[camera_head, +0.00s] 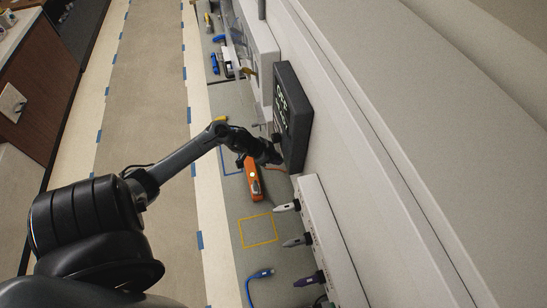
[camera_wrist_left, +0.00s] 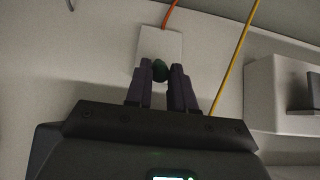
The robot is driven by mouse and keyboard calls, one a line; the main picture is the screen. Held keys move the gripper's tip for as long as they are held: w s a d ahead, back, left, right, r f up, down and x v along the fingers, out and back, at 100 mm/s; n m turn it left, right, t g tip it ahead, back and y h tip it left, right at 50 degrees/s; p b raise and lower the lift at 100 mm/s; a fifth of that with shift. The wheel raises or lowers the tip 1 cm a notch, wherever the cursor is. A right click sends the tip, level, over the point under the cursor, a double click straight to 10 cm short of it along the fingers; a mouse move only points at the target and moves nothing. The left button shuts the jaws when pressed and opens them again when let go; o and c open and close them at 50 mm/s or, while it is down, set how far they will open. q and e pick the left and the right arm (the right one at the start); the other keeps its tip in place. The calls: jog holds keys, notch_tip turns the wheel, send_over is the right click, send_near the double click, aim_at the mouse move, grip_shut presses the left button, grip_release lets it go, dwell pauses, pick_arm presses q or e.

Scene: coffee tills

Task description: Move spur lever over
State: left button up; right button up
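My left gripper (camera_head: 276,155) reaches in beside the lower end of a dark panel with green lettering. In the left wrist view its two dark fingers (camera_wrist_left: 161,68) stand on either side of a small dark green knob (camera_wrist_left: 160,72), which looks like the spur lever's end. The knob fills the narrow gap at the fingertips, so the gripper looks shut on it. A pale square plate (camera_wrist_left: 160,45) lies behind the knob, with an orange cable at its top. The lever's shaft is hidden by the fingers. The head view hides the knob. My right gripper is not in view.
The dark panel (camera_head: 292,117) stands close to my gripper. An orange device (camera_head: 253,180) lies on the grey counter, near a yellow outlined square (camera_head: 259,231). A yellow cable (camera_wrist_left: 233,63) runs right of the fingers.

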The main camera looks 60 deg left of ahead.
pick_arm(q)
jog(key=shift+s+a+f, duration=0.1)
jog(key=shift+s+f, duration=0.35)
jog(key=shift+f, duration=0.4)
jog(key=shift+s+a+f+b, duration=0.1)
jog(key=shift+s+f+b, duration=0.1)
jog(key=shift+f+b, duration=0.4)
jog(key=shift+f, duration=0.2)
